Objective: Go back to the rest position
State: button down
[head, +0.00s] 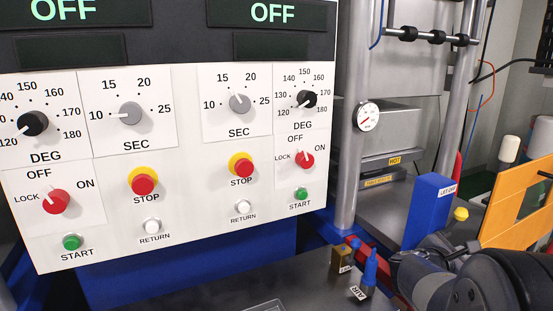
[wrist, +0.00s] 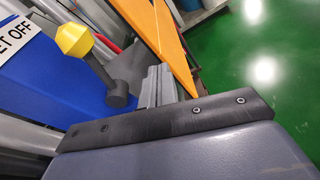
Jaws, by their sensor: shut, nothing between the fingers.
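My gripper (wrist: 158,82) shows in the wrist view as two grey fingers close together, with nothing between them. It points toward the orange panel (wrist: 168,35), beside a yellow knob (wrist: 74,40) on a dark stem. The knob is to the left of the fingers and apart from them in the picture. In the head view my dark arm fills the lower right corner, and I cannot make out the fingertips there. The yellow knob also shows there (head: 461,214), next to a blue block (head: 428,212).
A white control panel (head: 190,222) with dials, red stop buttons and green start buttons stands at the left. Small labelled blue (head: 370,268) and brass (head: 340,258) fittings stand on the dark surface near my arm. Green floor (wrist: 255,70) is open at the right in the wrist view.

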notch_tip(320, 180, down, 5)
jog(key=w+m+t+b, duration=0.1)
jog(key=w+m+b, duration=0.1)
jog(key=b, duration=0.4)
jog(key=shift+w+a+f+m+b, duration=0.15)
jog(key=shift+w+a+m+b, duration=0.2)
jog(key=shift+m, duration=0.55)
